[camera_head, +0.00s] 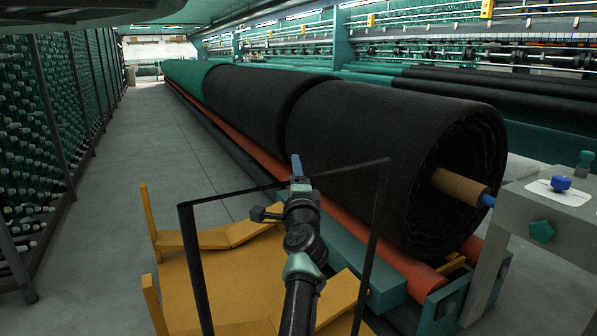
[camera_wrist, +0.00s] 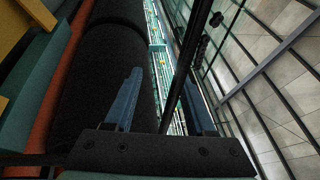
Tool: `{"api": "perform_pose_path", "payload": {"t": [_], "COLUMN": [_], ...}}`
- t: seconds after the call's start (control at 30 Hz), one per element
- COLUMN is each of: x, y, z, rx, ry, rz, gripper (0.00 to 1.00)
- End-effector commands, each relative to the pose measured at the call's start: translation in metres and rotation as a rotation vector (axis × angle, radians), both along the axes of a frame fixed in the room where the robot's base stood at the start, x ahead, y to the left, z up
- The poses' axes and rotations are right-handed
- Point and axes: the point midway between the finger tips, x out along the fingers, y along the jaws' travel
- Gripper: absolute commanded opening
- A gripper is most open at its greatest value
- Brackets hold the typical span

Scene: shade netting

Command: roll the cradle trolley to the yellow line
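The cradle trolley (camera_head: 205,285) is orange-yellow, with raised angled cradle arms, and stands at the bottom of the head view beside the roller bed. Its thin black push handle (camera_head: 240,193) rises in front of me. My gripper (camera_head: 297,160) is at the handle's top bar. In the wrist view the blue fingers (camera_wrist: 162,80) stand apart, and a dark bar (camera_wrist: 181,70) runs between them, nearer the right finger. I cannot tell whether it touches. A corner of the trolley also shows in the wrist view (camera_wrist: 20,22). I see no yellow line on the floor.
Large black net rolls (camera_head: 370,140) lie on red rollers (camera_head: 405,270) to the right. A grey machine post (camera_head: 540,205) with a blue button stands at the right. A bobbin rack (camera_head: 45,130) lines the left. The grey aisle (camera_head: 140,145) between is clear.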

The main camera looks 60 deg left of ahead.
Motion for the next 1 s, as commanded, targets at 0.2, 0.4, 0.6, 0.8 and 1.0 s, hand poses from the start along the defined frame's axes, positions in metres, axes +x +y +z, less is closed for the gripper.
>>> {"api": "perform_pose_path", "payload": {"t": [0.2, 0.4, 0.6, 0.8, 1.0], "x": [0.002, 0.002, -0.006, -0.018, -0.032], "y": [-0.001, -0.005, -0.022, -0.049, -0.079], "z": [0.003, 0.005, 0.004, -0.002, -0.010], "rx": [0.005, 0.008, 0.007, 0.007, 0.005], "ry": [-0.003, -0.003, -0.003, -0.002, -0.002], "rz": [-0.005, -0.007, -0.008, -0.008, -0.007], "gripper": [0.64, 0.64, 0.64, 0.64, 0.64]}}
